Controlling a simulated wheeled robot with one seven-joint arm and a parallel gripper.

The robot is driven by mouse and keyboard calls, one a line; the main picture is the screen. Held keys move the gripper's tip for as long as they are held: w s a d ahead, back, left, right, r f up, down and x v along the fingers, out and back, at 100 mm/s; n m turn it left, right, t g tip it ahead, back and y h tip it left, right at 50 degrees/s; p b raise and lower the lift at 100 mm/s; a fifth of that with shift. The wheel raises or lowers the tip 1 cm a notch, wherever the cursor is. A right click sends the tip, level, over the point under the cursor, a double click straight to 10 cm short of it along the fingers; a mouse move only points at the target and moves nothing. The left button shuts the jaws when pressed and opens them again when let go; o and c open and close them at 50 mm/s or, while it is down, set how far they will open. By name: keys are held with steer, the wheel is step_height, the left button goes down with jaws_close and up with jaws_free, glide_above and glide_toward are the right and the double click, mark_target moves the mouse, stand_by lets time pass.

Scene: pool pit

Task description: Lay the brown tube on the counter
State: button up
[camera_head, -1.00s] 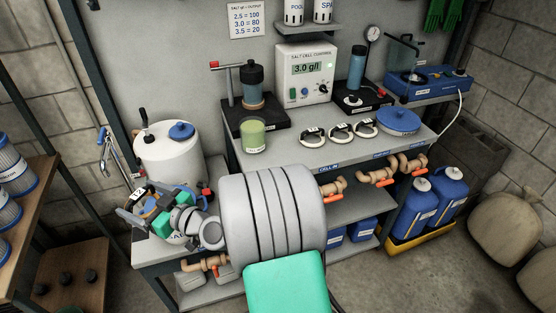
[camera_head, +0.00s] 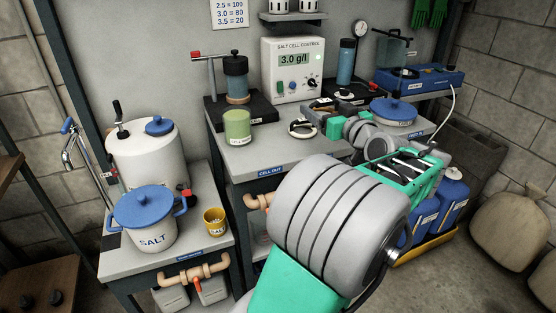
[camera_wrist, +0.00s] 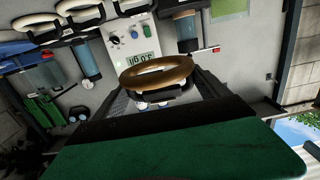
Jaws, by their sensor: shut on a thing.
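The brown tube (camera_wrist: 158,72) shows in the wrist view as a ring-shaped brown piece, at the tips of my gripper (camera_wrist: 152,97). My gripper is shut on it. In the head view my gripper (camera_head: 324,113) is over the right part of the grey counter (camera_head: 243,156), in front of the control box. I cannot tell whether the tube touches the counter.
The salt control box (camera_head: 297,70) is behind, and a blue-lidded dish (camera_head: 393,112) is to the right. A salt pot (camera_head: 148,218) and yellow cup (camera_head: 215,222) stand on the lower left table.

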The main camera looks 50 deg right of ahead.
steer(key=w+a+f, duration=0.3)
steer(key=w+f, duration=0.1)
steer(key=w, duration=0.4)
glide_above(278, 150)
step_height(278, 150, down, 6)
steer(key=shift+w+a+f+b, duration=0.1)
steer(key=shift+w+f+b, duration=0.1)
steer(key=shift+b, duration=0.1)
steer(key=shift+s+f, duration=0.1)
steer(key=shift+f, duration=1.15)
steer(key=shift+f, duration=0.1)
steer(key=shift+f+b, duration=0.1)
steer(key=shift+b, duration=0.3)
steer(key=o, duration=1.2)
steer(key=shift+o, duration=0.2)
